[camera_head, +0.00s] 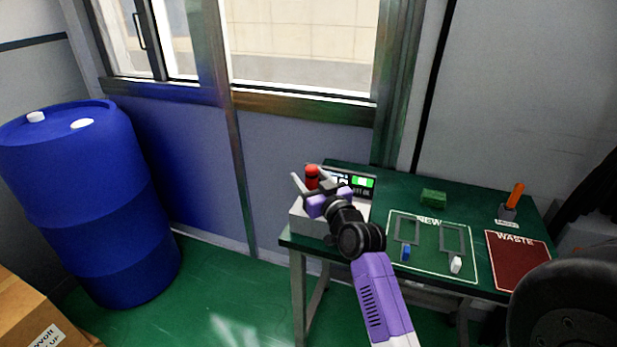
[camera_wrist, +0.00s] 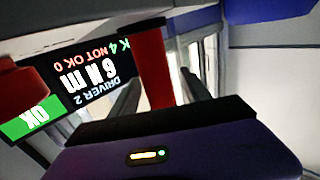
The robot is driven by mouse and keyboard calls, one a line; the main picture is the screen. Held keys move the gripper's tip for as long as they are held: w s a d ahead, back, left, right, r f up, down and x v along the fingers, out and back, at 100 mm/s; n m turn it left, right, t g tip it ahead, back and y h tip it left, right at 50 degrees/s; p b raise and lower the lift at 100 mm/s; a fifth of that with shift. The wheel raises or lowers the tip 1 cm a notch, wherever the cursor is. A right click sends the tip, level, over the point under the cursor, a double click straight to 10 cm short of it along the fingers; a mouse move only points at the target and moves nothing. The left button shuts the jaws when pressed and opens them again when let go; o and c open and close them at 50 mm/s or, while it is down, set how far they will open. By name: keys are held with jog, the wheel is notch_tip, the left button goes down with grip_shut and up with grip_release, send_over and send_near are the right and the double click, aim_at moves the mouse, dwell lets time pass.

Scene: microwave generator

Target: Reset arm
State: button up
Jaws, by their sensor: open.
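My gripper (camera_head: 309,181) is open above the left end of the green table, over a light grey box (camera_head: 309,222). Its purple body and dark fingers point toward the window side. A red upright part (camera_head: 312,172) shows just behind the fingers; in the wrist view a red part (camera_wrist: 152,70) stands between the two spread fingers. I cannot tell whether they touch it. Beside it is a black display (camera_head: 363,184), which in the wrist view (camera_wrist: 85,88) reads upside down "DRIVER 2", "6 N m" and a green "OK".
The green table (camera_head: 385,178) carries a mat marked NEW (camera_head: 432,262), a red WASTE mat (camera_head: 518,262), a green block (camera_head: 433,197) and an orange-handled tool (camera_head: 516,195) in a holder. A blue barrel (camera_head: 90,205) and a cardboard box (camera_head: 35,315) stand left. Green floor between is clear.

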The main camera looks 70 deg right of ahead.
jog(key=b+v, duration=0.1)
jog(key=v, duration=0.6)
jog(key=shift+s+a+r, duration=0.1)
jog(key=shift+s+a, duration=0.05)
